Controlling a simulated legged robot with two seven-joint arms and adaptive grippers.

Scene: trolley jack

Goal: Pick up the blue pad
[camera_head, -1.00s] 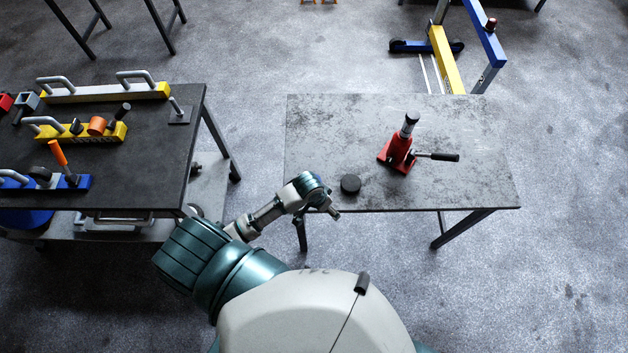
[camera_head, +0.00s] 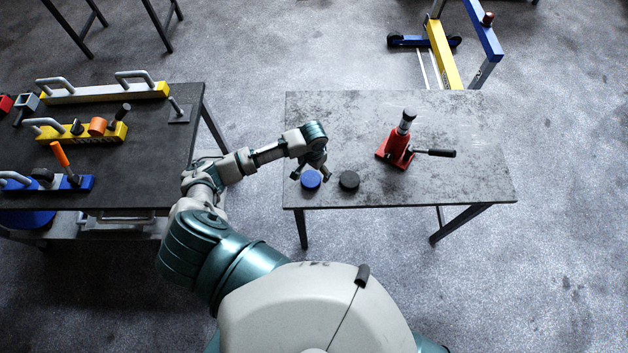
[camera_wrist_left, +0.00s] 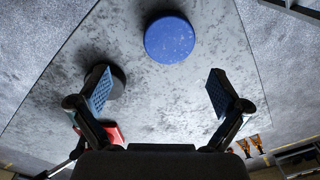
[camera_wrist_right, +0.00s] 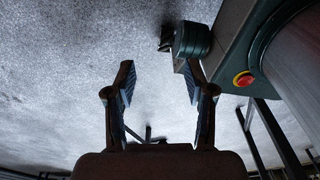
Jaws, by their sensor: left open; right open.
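The blue pad (camera_head: 311,179) is a round disc lying flat on the grey metal table, near its front left edge. In the left wrist view the blue pad (camera_wrist_left: 169,39) lies ahead of the fingertips, a little right of centre. My left gripper (camera_head: 311,172) is open and empty, above the table at the pad; its two fingers (camera_wrist_left: 155,92) are spread wide. A black round pad (camera_head: 349,180) lies just right of the blue one. My right gripper (camera_wrist_right: 165,88) is open and empty, with floor behind it.
A red bottle jack (camera_head: 398,148) with a black handle stands right of the pads on the metal table (camera_head: 460,185). A dark table (camera_head: 150,170) on the left holds yellow and blue tool racks. A blue and yellow lifting frame (camera_head: 446,60) stands behind. The metal table's right side is clear.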

